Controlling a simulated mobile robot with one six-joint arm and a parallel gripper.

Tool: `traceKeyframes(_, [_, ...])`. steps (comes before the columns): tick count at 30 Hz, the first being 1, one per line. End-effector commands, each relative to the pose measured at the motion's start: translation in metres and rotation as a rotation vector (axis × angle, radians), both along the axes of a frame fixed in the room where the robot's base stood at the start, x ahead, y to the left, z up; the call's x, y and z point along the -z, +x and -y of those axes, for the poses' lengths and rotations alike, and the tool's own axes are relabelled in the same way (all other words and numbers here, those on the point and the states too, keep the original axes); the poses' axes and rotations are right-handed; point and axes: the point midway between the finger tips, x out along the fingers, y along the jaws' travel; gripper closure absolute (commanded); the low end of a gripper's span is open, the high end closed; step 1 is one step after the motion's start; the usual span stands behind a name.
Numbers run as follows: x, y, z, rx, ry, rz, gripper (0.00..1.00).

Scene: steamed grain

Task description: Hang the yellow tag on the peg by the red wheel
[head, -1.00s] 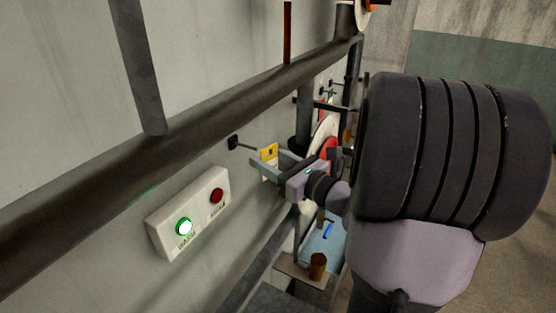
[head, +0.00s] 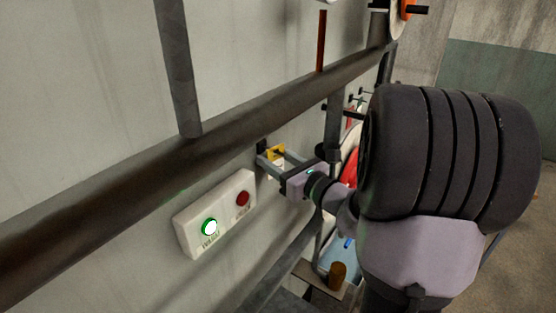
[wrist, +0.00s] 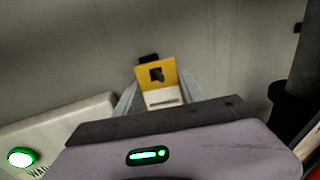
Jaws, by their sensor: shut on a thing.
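The yellow tag (head: 277,151), with a white lower part, is held between the fingers of my gripper (head: 272,157), close to the wall. In the wrist view the tag (wrist: 143,74) stands upright with a hole in its upper part. Something dark shows in the hole, probably the peg. The peg's dark wall mount (wrist: 148,57) is just behind the tag's top edge; in the head view the mount (head: 261,146) is at the tag's left. I cannot tell how far the peg passes through the hole. The red wheel (head: 350,167) is partly hidden behind my arm.
A white box (head: 222,208) with a lit green button and a red button is on the wall below left of my gripper. A thick pipe (head: 130,158) runs along the wall above. A brown cup (head: 337,273) stands on a low shelf.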

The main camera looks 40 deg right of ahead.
Motion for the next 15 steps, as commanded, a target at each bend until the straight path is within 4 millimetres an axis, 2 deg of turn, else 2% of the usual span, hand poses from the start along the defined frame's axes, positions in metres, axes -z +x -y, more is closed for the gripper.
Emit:
traceKeyframes(12, [-0.0002, -0.0003, 0.0002, 0.0, 0.0, 0.0, 0.94])
traceKeyframes(13, [-0.0002, -0.0003, 0.0002, 0.0, 0.0, 0.0, 0.48])
traceKeyframes(15, [-0.0002, -0.0003, 0.0002, 0.0, 0.0, 0.001, 0.34])
